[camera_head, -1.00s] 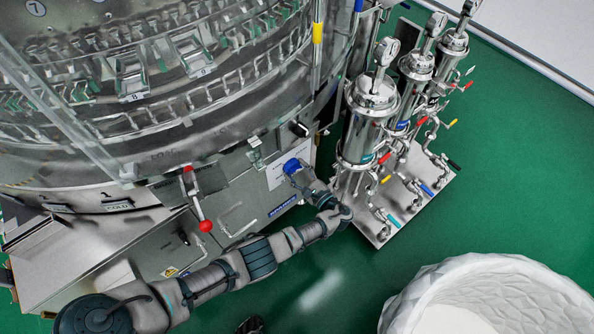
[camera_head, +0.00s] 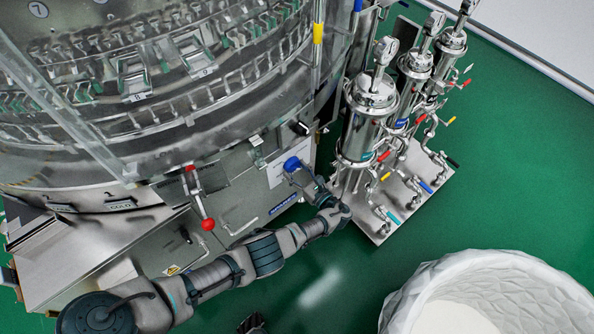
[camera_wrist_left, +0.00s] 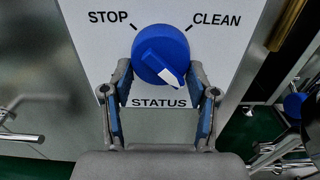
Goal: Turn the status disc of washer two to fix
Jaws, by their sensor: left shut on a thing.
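The status disc is a round blue knob with a white pointer mark (camera_wrist_left: 160,52) on a pale plate, under the words STOP and CLEAN and above STATUS. In the wrist view its white mark points down and to the right, near the right finger. In the head view the blue disc (camera_head: 292,164) sits on the machine's lower front. My left gripper (camera_wrist_left: 163,72) is shut on the disc, a finger on each side; it also shows in the head view (camera_head: 303,178). A dark tip at the bottom edge, seemingly my right gripper (camera_head: 253,324), is mostly cut off.
The rotary washer (camera_head: 150,120) fills the upper left. A lever with a red ball (camera_head: 208,224) is left of the disc. Steel filter cylinders (camera_head: 372,110) with valves stand close on the right. A white faceted tub (camera_head: 490,290) is at lower right. Green floor is open between.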

